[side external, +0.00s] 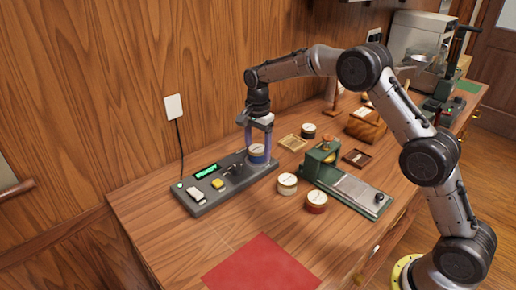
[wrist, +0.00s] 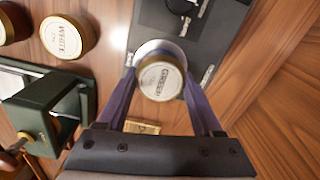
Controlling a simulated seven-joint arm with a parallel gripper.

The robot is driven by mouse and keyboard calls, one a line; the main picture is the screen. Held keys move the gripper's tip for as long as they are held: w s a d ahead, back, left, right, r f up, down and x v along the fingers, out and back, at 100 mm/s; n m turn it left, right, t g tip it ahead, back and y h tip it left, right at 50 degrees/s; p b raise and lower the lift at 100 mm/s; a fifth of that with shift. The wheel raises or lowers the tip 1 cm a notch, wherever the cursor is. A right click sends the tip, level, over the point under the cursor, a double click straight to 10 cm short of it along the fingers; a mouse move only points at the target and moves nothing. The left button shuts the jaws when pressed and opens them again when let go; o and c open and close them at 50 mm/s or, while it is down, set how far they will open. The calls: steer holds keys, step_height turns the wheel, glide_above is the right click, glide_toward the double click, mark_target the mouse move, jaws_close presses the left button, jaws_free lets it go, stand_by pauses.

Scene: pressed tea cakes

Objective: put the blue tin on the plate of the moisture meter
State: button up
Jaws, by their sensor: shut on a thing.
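My gripper (side external: 258,148) is shut on the blue tin (side external: 257,156), a short round tin with a blue side and a pale lid. In the wrist view, the tin's lid (wrist: 161,80) sits between both fingertips, with a printed word that looks like GREEN. The moisture meter (side external: 212,200) is a long dark grey unit with a lit green display. Its pale round plate (wrist: 150,48) shows in the wrist view as a rim past the tin. The tin is upright over the plate at the meter's far right end. I cannot tell whether it touches the plate.
A white-banded tin (side external: 287,184) and a red-banded tin (side external: 316,202) stand right of the meter, before a green press device (side external: 345,185). A red mat (side external: 262,266) lies at the front.

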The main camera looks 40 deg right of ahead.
mark_target(258, 148)
steer(key=o, duration=1.4)
steer(key=shift+f, duration=0.1)
step_height(258, 148, up, 12)
steer(key=shift+r, duration=0.25)
steer(key=s+r+n+t, duration=0.1)
steer(key=s+r+n, duration=0.35)
steer(key=s, duration=0.45)
steer(key=s+r+n+t, duration=0.25)
steer(key=s+r, duration=0.25)
steer(key=s, duration=0.3)
steer(key=s+f+n, duration=0.2)
steer(key=s+n, duration=0.1)
steer(key=s, duration=0.4)
steer(key=s+f+n+t, duration=0.1)
steer(key=s+f+n, duration=0.2)
steer(key=s, duration=0.4)
steer(key=s+a+f+n+t, duration=0.1)
steer(key=s+f+n, duration=0.1)
steer(key=s, duration=0.5)
steer(key=shift+s+f+n, duration=0.1)
steer(key=shift+f+n, duration=0.25)
steer(key=shift+n, duration=0.05)
